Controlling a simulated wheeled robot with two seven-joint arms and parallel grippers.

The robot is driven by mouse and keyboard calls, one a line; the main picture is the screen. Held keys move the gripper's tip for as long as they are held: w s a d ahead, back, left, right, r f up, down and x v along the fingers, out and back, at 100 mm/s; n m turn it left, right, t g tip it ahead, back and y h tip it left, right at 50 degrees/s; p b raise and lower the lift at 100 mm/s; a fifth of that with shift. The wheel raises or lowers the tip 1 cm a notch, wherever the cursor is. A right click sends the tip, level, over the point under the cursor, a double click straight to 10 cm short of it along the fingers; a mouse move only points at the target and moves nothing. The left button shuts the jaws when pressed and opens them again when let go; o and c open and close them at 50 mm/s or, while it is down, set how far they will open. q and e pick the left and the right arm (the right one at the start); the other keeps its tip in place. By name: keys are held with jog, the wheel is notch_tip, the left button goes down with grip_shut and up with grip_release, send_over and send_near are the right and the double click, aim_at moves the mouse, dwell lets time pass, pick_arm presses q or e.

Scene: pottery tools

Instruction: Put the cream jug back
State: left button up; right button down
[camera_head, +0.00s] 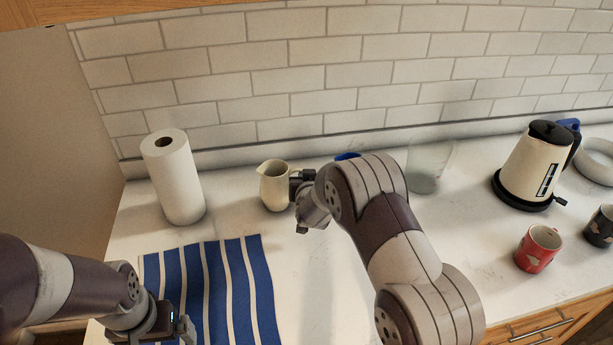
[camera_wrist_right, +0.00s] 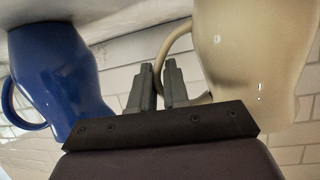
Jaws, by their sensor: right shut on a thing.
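The cream jug (camera_head: 274,188) is upright at the back of the counter, right of the paper towel roll. I cannot tell whether its base touches the counter. My right gripper (camera_head: 298,184) is at the jug's right side. In the right wrist view, the cream jug (camera_wrist_right: 262,55) fills the upper right, and its handle passes at the fingers of my right gripper (camera_wrist_right: 159,85), which is shut on it. My left gripper (camera_head: 172,326) is low at the left, over the front of the striped cloth; its fingertips are partly cut off by the frame edge.
A blue jug (camera_wrist_right: 55,75) stands near the right gripper; in the head view my right arm mostly hides it. The paper towel roll (camera_head: 173,180), striped cloth (camera_head: 215,290), glass container (camera_head: 428,168), kettle (camera_head: 535,165) and red mug (camera_head: 537,249) are on the counter. A tiled wall (camera_head: 300,75) is behind.

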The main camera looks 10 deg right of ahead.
jog(key=shift+f, duration=0.2)
jog(key=c, duration=1.1)
grip_release()
jog(key=shift+s+r, duration=0.15)
jog(key=shift+r, duration=0.05)
jog(key=b+v, duration=0.1)
jog(key=v, duration=1)
jog(key=s+d+f+g, duration=0.1)
jog(key=s+g, duration=0.3)
jog(key=s, duration=0.5)
jog(key=s+d+f+n+g+y, duration=0.1)
jog(key=s+g, duration=0.3)
jog(key=s, duration=0.5)
jog(key=s+d+f+n+g, duration=0.1)
jog(key=s+g, duration=0.3)
jog(key=s, duration=0.5)
jog(key=shift+s+d+f+y, duration=0.1)
jog(key=shift+s+d+y, duration=0.1)
jog(key=shift+d, duration=0.2)
jog(key=shift+s+d+f+y, duration=0.1)
jog(key=shift+s+d, duration=0.05)
jog(key=shift+d, duration=0.25)
jog(key=shift+w+f, duration=0.1)
jog(key=shift+w, duration=0.15)
